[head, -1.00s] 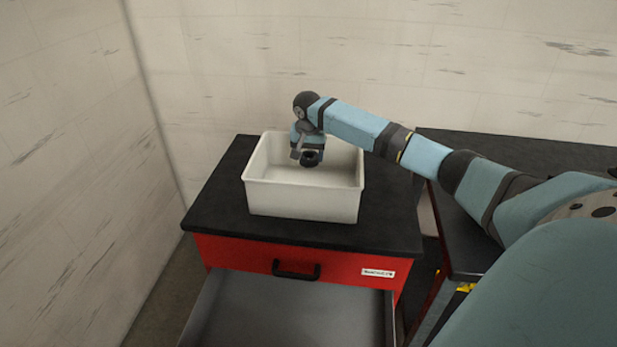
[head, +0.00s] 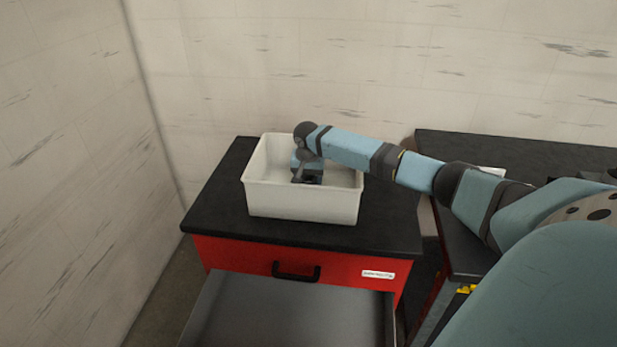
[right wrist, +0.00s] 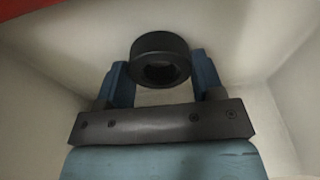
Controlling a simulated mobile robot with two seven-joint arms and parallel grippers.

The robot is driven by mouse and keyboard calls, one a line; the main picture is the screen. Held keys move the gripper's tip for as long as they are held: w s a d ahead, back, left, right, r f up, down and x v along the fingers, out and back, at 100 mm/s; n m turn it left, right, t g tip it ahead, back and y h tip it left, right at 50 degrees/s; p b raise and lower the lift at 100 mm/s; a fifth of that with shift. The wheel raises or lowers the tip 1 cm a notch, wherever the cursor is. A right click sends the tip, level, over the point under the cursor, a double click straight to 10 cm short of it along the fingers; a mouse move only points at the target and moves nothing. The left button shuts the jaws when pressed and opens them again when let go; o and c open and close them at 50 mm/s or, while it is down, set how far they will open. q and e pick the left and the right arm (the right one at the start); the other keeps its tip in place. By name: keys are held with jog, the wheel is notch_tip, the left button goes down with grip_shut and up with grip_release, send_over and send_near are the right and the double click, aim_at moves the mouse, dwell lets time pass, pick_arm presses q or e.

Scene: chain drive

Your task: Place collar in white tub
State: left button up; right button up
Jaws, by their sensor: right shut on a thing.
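The white tub (head: 302,206) stands on the black top of a red drawer cabinet in the head view. My right gripper (head: 308,176) reaches down inside the tub, below its rim. It is shut on the collar (right wrist: 160,58), a thick black ring with a dark hole, held at the tips of the blue fingers in the right wrist view. The pale tub walls surround it there. In the head view the collar is hard to tell from the dark gripper and the tub's front wall. My left gripper is not in view.
The red cabinet (head: 240,254) has a grey drawer (head: 290,312) pulled open below the tub. A dark table (head: 520,155) stands to the right, under my right arm. Walls close off the back and left. The cabinet top is clear around the tub.

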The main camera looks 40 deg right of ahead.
jog(key=o, duration=1.2)
jog(key=shift+s+a+r, duration=0.2)
jog(key=shift+a+r, duration=0.05)
jog(key=shift+r, duration=1.75)
jog(key=shift+s+a+r, duration=0.2)
jog(key=shift+r, duration=1.85)
jog(key=shift+s+a+r, duration=0.2)
jog(key=shift+a+r, duration=0.05)
jog(key=shift+r, duration=1.75)
